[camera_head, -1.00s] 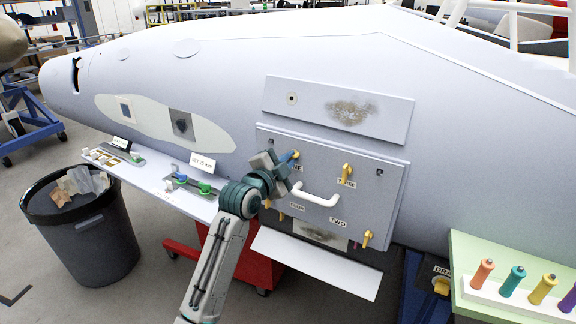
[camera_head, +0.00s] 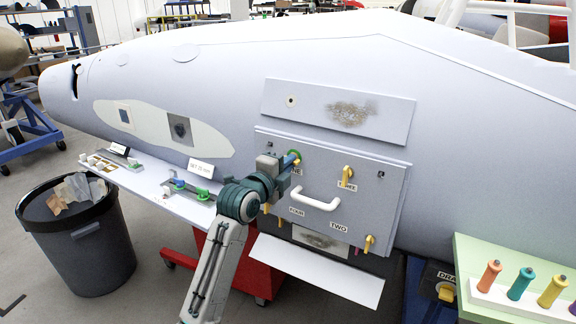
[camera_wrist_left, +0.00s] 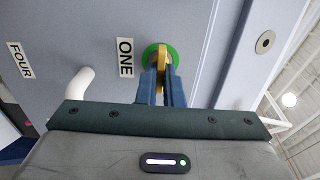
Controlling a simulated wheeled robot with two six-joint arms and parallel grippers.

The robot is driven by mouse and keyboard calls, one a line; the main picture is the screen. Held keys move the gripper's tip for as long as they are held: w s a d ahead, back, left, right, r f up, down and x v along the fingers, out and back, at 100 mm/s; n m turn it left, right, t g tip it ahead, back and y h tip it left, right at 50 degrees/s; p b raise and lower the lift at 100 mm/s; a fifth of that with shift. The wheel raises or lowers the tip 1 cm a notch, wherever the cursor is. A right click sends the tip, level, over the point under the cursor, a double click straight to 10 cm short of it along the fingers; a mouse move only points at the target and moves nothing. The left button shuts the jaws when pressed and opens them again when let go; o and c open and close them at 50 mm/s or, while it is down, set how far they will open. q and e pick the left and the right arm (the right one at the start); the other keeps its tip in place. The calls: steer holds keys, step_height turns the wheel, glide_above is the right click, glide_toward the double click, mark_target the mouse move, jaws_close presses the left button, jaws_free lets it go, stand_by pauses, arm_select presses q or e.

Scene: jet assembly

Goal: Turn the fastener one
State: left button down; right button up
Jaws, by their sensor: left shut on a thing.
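Fastener one is a yellow handle (camera_wrist_left: 161,66) on a green disc (camera_wrist_left: 149,53), next to the "ONE" label (camera_wrist_left: 125,58) in the left wrist view. In the head view its green ring (camera_head: 296,154) shows at the panel's upper left. My left gripper (camera_head: 291,160) has blue fingers, closed around the yellow handle; they also show in the left wrist view (camera_wrist_left: 161,88). The panel (camera_head: 385,190) carries other yellow fasteners: three (camera_head: 347,175) at upper right, two (camera_head: 368,243) at lower right, four (camera_head: 266,208) at lower left, partly beside my wrist. My right gripper is out of view.
A white bar handle (camera_head: 316,201) stands out from the panel close to my gripper. A shelf with small parts (camera_head: 180,203) lies left of it. A black bin (camera_head: 85,240) stands at left. A green-edged board with coloured-handled tools (camera_head: 505,280) stands at lower right.

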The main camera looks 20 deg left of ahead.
arm_select(q)
steer(key=shift+f, duration=0.25)
steer(key=c, duration=1.6)
jaws_free()
steer(key=shift+o, duration=0.2)
steer(key=shift+s+r, duration=0.1)
steer(key=shift+r, duration=0.05)
